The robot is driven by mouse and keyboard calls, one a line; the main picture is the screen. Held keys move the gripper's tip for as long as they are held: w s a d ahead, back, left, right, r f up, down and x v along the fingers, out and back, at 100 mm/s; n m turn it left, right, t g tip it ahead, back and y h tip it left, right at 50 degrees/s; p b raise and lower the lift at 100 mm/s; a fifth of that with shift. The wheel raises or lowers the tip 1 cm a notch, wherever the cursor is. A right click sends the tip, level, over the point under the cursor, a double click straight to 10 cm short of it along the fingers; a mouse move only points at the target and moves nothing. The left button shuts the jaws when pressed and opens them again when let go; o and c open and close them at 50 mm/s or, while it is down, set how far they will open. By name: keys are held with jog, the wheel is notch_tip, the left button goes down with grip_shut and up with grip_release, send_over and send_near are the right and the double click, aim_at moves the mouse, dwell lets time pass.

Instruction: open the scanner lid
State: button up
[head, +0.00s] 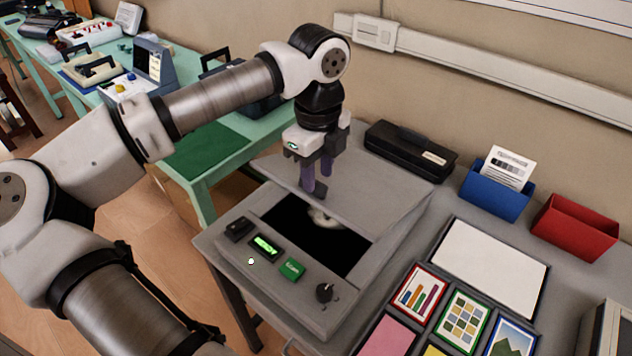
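The grey scanner (232,262) stands on the grey table, with its control panel facing the front left. Its flat grey lid (385,190) is tilted up from the bed, hinged toward the wall. The dark glass bed (345,243) shows below the lid's front edge, with a pale reflection on it. A small dark handle (317,192) sits at the lid's front edge. My gripper (318,180) points down at this edge, its two purple-grey fingers on either side of the handle and appearing shut on it. The exact finger contact is small and partly hidden.
The panel carries a lit green display (265,246), a green button (292,269) and a dark knob (325,292). Behind stand a black device (410,150), a blue bin (495,192) and a red bin (575,227). Picture cards and a white board (490,268) lie at right.

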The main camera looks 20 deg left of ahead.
jog(key=shift+s+a+f, duration=0.1)
jog(key=shift+s+f, duration=0.15)
jog(key=shift+f, duration=0.3)
jog(key=shift+r, duration=0.1)
jog(key=w+r+p, duration=0.2)
jog(key=r+p, duration=0.2)
jog(key=r, duration=0.3)
jog(key=w+d+r+p, duration=0.1)
jog(key=w+r+p, duration=0.1)
jog(key=r, duration=0.6)
jog(key=shift+w+d+p, duration=0.15)
jog(key=shift+d+p, duration=0.1)
jog(key=shift+p, duration=0.65)
jog(key=shift+f+b, duration=0.1)
jog(key=shift+b, duration=0.25)
jog(key=shift+o, duration=0.3)
